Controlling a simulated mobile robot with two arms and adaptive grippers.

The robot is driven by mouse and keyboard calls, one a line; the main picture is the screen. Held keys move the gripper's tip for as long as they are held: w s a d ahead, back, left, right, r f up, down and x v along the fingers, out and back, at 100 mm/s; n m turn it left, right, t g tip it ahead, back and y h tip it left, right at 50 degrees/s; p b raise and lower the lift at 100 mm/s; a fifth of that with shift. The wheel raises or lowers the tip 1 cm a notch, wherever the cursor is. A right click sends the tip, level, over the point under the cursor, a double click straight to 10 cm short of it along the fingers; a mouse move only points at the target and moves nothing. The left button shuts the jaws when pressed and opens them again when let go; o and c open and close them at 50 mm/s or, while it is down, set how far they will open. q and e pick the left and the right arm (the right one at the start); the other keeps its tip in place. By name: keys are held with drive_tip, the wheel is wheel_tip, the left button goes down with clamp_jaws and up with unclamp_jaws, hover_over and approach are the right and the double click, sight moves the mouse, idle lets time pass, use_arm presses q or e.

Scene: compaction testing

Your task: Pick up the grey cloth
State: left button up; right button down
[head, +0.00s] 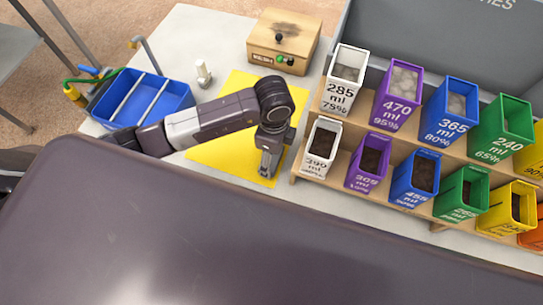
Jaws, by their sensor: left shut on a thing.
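My left gripper (268,165) points down over the right part of the yellow sheet (234,98), close to the wooden rack. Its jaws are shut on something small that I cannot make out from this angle. I cannot pick out a grey cloth anywhere in this view; the gripper and arm hide part of the sheet. My right gripper is not in view.
A two-step wooden rack (338,184) of labelled coloured containers stands right of the gripper. A wooden box (285,40) is behind. A blue divided tray (140,100) and a small whitish object (203,74) are at left. My dark body fills the foreground.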

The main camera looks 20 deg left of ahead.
use_arm(q)
drive_tip(key=shift+c, duration=0.2)
drive_tip(key=shift+r, duration=0.5)
wheel_tip(320, 180, up, 7)
drive_tip(key=shift+w+r+b, duration=0.15)
drive_tip(key=shift+r+b, duration=0.05)
drive_tip(key=shift+b, duration=0.6)
wheel_tip(320, 180, up, 12)
drive_tip(key=p, duration=0.1)
drive_tip(key=shift+f+p, duration=0.2)
drive_tip(key=shift+p, duration=0.2)
drive_tip(key=o, duration=0.5)
drive_tip(key=c, duration=0.9)
